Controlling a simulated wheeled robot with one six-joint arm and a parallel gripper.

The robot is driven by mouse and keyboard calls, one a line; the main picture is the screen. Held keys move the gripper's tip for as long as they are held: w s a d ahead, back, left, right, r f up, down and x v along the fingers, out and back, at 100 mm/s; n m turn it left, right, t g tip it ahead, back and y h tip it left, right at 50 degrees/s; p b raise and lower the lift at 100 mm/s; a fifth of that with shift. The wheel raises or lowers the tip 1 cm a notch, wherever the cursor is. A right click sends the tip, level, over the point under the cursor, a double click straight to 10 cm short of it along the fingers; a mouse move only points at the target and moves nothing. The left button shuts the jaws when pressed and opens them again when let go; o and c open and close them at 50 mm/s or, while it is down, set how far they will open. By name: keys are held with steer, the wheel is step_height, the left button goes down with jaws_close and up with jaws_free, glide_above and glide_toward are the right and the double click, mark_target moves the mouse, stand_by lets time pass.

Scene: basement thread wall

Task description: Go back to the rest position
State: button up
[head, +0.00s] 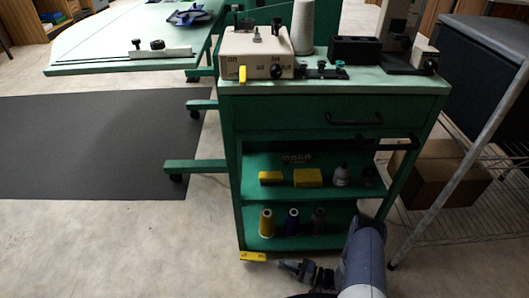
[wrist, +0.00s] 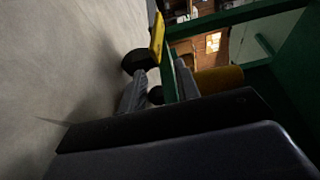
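My gripper (head: 290,268) is low at the front of the green cart (head: 233,165), just right of the yellow piece (head: 253,256) at the cart's bottom front corner. My grey arm (head: 363,262) reaches down at the lower right. In the wrist view, two grey fingers (wrist: 158,84) stand apart, with the green cart edge showing beyond the gap. The yellow piece (wrist: 157,40) is past the fingertips, above a dark wheel. I see nothing held between the fingers.
Thread spools (head: 266,222) stand on the cart's bottom shelf, close behind my gripper. Yellow boxes (head: 307,178) are on the shelf above. A wire rack (head: 470,190) with a cardboard box stands right. The floor (head: 110,245) at the left front is clear.

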mark_target(258, 255)
steer(key=b+x, duration=0.1)
steer(key=x, duration=0.7)
steer(key=shift+w+a+b, duration=0.1)
steer(key=shift+a+b, duration=0.2)
steer(key=shift+b, duration=0.1)
steer(key=shift+r, duration=0.15)
